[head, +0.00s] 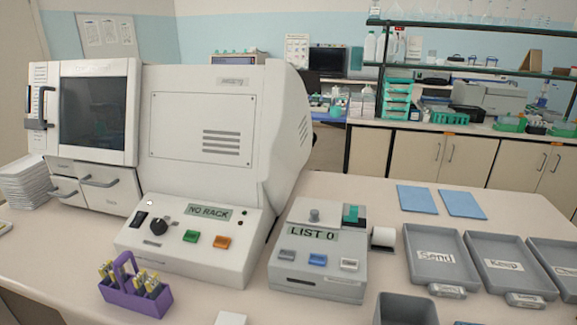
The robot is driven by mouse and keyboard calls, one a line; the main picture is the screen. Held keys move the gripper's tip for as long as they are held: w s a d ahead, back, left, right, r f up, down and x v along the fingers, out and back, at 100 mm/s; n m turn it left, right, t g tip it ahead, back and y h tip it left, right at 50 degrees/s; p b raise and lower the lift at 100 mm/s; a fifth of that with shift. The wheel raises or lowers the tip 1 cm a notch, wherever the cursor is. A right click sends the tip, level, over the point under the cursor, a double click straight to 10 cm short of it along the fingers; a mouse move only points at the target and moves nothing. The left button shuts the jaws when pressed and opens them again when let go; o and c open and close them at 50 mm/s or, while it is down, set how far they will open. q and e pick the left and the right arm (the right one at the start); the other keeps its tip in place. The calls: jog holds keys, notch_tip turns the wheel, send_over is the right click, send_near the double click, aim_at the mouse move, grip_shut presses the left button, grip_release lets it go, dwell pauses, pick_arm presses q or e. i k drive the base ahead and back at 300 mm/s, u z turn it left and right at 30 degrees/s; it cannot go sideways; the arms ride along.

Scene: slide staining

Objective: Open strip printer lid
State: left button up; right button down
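The strip printer appears to be the small grey device (318,285) on the bench right of centre, with a display reading "LIST 0" (312,233). Its front has a grey, a blue and a white button. A small grey knob (314,215) and a dark and teal part (352,214) stand on its top. A white paper roll (383,237) sits at its right side. I cannot tell which part is the lid; no open cover shows. Neither of my grippers is in view.
A large white machine (205,125) with a "NO RACK" display stands left. A purple rack with tubes (137,298) is at front left. Grey trays (437,258) and blue sheets (417,199) lie right. A grey bin (405,308) stands in front, right of the printer.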

aim_at(314, 212)
jog(key=k, duration=1.15)
jog(key=u, duration=1.15)
jog(key=i, duration=1.05)
jog(key=z, duration=0.65)
jog(key=i, duration=0.55)
jog(key=z, duration=0.65)
